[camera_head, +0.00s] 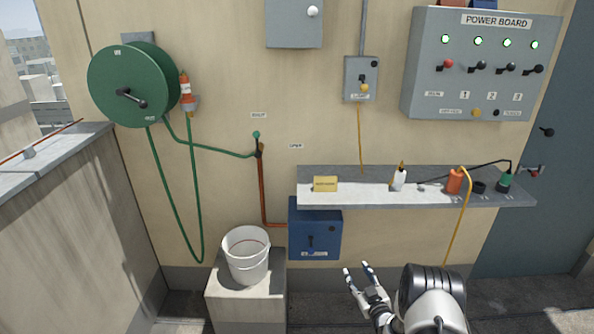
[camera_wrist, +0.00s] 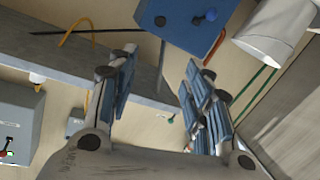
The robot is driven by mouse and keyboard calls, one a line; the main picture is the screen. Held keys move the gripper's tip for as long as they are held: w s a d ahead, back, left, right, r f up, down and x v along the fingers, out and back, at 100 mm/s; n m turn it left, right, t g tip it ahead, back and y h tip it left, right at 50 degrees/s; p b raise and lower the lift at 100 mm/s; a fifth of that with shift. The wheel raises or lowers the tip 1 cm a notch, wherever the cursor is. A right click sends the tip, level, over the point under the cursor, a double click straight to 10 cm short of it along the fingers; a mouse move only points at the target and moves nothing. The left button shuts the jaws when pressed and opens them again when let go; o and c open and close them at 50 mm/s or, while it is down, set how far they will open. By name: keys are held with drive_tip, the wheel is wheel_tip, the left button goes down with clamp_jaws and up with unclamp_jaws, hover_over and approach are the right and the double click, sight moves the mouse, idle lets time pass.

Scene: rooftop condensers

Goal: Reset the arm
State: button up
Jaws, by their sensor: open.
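My gripper (camera_head: 359,277) is at the lower middle of the head view, in front of the wall and below the grey shelf. Its two fingers are apart with nothing between them. The fingers also show in the wrist view (camera_wrist: 153,88), spread wide and empty. The gripper is to the right of the white bucket (camera_head: 247,255) and below and right of the blue box (camera_head: 315,229). It appears apart from both. The wrist view shows the blue box (camera_wrist: 188,22) and the bucket (camera_wrist: 280,32) beyond the fingertips.
The grey shelf (camera_head: 384,193) holds a yellow block (camera_head: 325,184), a white bottle (camera_head: 399,179) and an orange item (camera_head: 455,181). A power board (camera_head: 483,66) hangs at upper right. A green hose reel (camera_head: 130,85) hangs at left. The bucket stands on a concrete block (camera_head: 245,297).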

wheel_tip(320, 180, up, 17)
drive_tip(key=w+d+m+g+h, duration=0.1)
drive_tip(key=w+g+h, duration=0.1)
drive_tip(key=g, duration=0.1)
drive_tip(key=s+r+m+g+h, duration=0.2)
drive_tip(key=s+r, duration=0.7)
drive_tip(key=r, duration=0.4)
drive_tip(key=s+a+r+g, duration=0.2)
drive_tip(key=s, duration=1.1)
drive_tip(key=s+a+r+m+g, duration=0.1)
drive_tip(key=s+a+r+g, duration=0.1)
drive_tip(key=s, duration=1.1)
drive_tip(key=s+a+r+m+g, duration=0.1)
drive_tip(key=s+a+g, duration=0.1)
drive_tip(key=s, duration=1.2)
drive_tip(key=shift+a+r+g+y, duration=0.3)
drive_tip(key=shift+a+r, duration=0.1)
drive_tip(key=shift+a, duration=0.35)
